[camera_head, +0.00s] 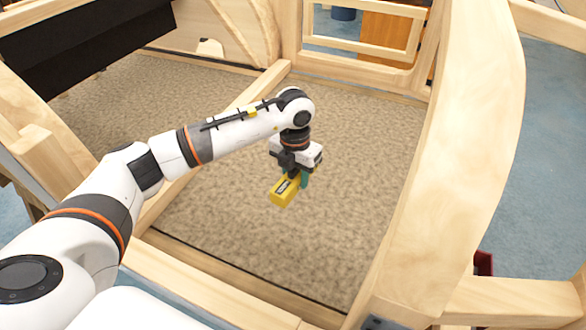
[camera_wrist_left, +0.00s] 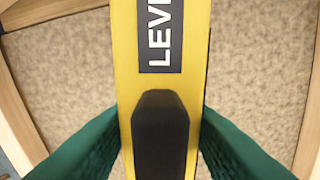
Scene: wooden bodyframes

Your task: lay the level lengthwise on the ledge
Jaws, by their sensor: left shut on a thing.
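The level (camera_head: 284,192) is a yellow bar with a black label. My left gripper (camera_head: 297,176) is shut on it and holds it above the carpeted floor of the wooden frame. In the left wrist view the level (camera_wrist_left: 196,60) runs up and down the picture, with "LEV" readable on its label and a black part below. The green fingers of my left gripper (camera_wrist_left: 160,140) press on both its sides. My right gripper is not in view. Which of the wooden beams is the ledge, I cannot tell.
A wooden beam (camera_head: 212,132) crosses the carpet (camera_head: 355,150) behind my left arm. A tall curved wooden post (camera_head: 455,150) stands on the right. A wooden rail (camera_head: 205,285) runs along the front. A black panel (camera_head: 85,45) is at the upper left.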

